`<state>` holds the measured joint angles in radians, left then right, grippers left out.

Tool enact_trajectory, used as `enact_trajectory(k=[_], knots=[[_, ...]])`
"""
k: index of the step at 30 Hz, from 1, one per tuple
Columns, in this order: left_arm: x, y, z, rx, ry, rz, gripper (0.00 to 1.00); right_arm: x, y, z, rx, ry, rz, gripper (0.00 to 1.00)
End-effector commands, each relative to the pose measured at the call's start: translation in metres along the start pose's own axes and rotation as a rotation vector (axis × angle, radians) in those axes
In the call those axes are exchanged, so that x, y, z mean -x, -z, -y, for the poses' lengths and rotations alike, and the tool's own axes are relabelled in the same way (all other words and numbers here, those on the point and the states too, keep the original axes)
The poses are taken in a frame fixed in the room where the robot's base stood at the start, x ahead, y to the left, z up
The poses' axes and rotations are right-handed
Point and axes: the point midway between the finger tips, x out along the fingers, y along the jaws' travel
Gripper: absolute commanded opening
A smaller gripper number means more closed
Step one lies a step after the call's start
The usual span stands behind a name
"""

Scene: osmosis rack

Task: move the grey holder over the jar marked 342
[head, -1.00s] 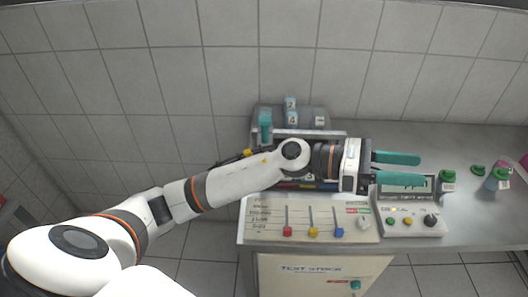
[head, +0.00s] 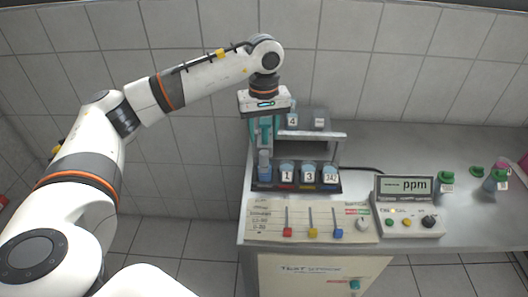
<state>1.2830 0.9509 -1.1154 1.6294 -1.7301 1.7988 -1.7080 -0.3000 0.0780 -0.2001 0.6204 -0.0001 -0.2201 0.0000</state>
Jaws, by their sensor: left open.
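The jar marked 342 (head: 331,175) stands at the right end of the front row in the dark rack, beside jar 3 (head: 309,174) and jar 1 (head: 287,174). My left gripper (head: 264,136) points down above the left end of this row, with its teal fingers apart. A blue-grey upright piece (head: 265,158) stands below and between the fingers at the leftmost place. It may be the grey holder, but it is small and partly covered, so I cannot tell for sure. My right gripper is not in view.
A grey raised shelf (head: 338,136) behind the row bears jar 4 (head: 292,121) and another labelled jar. A slider panel (head: 262,219) lies in front. A ppm meter (head: 405,187) and green-capped jars (head: 446,181) stand to the right. The bench's back right is clear.

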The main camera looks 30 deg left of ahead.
Motion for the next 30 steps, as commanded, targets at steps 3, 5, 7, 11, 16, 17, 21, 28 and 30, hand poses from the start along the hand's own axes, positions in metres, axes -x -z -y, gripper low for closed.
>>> enact_trajectory(k=[3,5,7,11,16,17,21,28,30], knots=[[-0.024,0.001,-0.001,0.000,-0.004,-0.004,0.45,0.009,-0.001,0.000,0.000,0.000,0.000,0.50],[-0.036,0.001,0.000,0.000,-0.004,-0.005,0.45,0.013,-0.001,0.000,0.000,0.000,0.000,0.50],[-0.048,0.001,0.000,0.001,-0.002,-0.004,0.45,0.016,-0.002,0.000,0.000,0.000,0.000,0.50],[-0.067,0.001,0.000,0.001,-0.001,-0.004,0.45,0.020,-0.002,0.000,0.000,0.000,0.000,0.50],[-0.080,0.001,0.001,0.000,0.001,-0.003,0.45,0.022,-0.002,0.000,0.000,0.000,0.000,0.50],[-0.081,0.001,0.001,0.000,0.002,-0.003,0.45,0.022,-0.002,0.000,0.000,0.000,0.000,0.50],[-0.082,0.001,0.001,0.000,0.003,-0.002,0.45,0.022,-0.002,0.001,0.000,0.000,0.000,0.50],[-0.082,0.001,0.001,0.000,0.003,-0.002,0.28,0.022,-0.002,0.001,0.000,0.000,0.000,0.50],[-0.082,0.001,0.001,0.000,0.003,-0.002,0.17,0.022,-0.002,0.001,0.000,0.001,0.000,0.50]])
